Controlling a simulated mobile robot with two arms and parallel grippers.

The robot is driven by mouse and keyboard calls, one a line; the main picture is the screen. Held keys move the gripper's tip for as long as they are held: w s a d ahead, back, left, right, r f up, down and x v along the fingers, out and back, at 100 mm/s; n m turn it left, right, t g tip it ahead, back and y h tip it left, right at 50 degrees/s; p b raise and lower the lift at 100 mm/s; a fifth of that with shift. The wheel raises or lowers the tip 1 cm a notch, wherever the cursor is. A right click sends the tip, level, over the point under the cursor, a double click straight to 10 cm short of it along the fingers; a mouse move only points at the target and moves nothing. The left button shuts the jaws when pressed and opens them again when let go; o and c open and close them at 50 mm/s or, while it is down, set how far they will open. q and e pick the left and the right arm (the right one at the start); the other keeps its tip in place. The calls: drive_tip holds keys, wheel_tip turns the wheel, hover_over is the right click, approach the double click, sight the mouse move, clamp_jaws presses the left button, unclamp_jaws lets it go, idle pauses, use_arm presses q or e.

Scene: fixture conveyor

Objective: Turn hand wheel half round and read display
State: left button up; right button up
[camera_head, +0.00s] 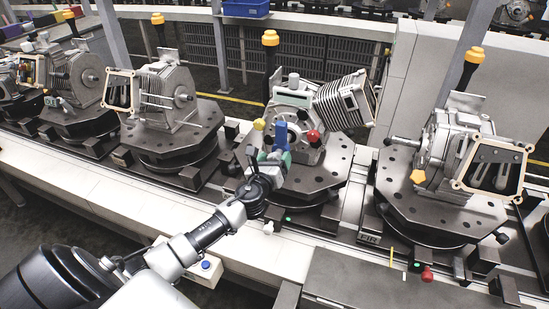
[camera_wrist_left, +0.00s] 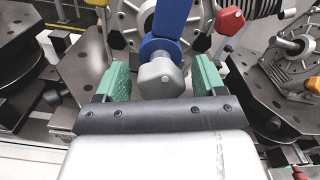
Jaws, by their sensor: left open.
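The hand wheel sits on the front of the middle grey gear unit (camera_head: 345,101). It has a yellow knob (camera_head: 259,124), a red knob (camera_head: 313,136) and a blue spoke (camera_head: 281,134). In the left wrist view the blue spoke (camera_wrist_left: 172,18) points toward me and ends in a grey faceted knob (camera_wrist_left: 160,77). My left gripper (camera_head: 271,160) is open, its green fingers (camera_wrist_left: 161,78) on either side of that knob, with gaps visible. A small pale panel (camera_head: 290,99) lies on top of the unit; I cannot tell whether it is the display, and no reading is legible.
Similar gear units stand on dark round pallets to the left (camera_head: 165,92) and right (camera_head: 462,155). Yellow-capped posts (camera_head: 270,38) rise behind. A blue push button (camera_head: 206,265) is beside my forearm.

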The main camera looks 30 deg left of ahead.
use_arm(q)
drive_tip(key=shift+w, duration=0.2)
drive_tip(key=shift+c, duration=0.2)
drive_tip(key=c, duration=0.9)
drive_tip(key=shift+n, duration=0.4)
